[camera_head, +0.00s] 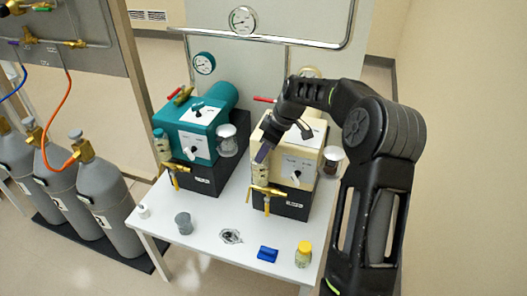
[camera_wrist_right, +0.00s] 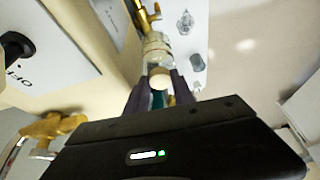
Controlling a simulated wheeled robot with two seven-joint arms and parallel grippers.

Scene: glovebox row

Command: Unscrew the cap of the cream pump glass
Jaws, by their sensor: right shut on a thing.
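The cream pump (camera_head: 300,160) stands on the right of the white table, on a black base. Its glass (camera_head: 259,175), a small clear upright cylinder, sits at the pump's front left above a brass valve (camera_head: 265,192). In the right wrist view the glass (camera_wrist_right: 157,48) lies straight ahead of the fingers. My right gripper (camera_head: 263,152) is at the top of this glass. In the wrist view its two dark fingers (camera_wrist_right: 157,86) are shut on a pale round cap (camera_wrist_right: 158,77) at the glass's near end. Most of the cap is hidden in the head view. My left gripper is not in view.
A teal pump (camera_head: 195,140) with its own glass (camera_head: 161,148) stands to the left. On the table (camera_head: 205,240) are a grey cup (camera_head: 183,224), a blue block (camera_head: 267,254) and a yellow-capped bottle (camera_head: 303,256). Grey gas cylinders (camera_head: 100,200) stand at the left.

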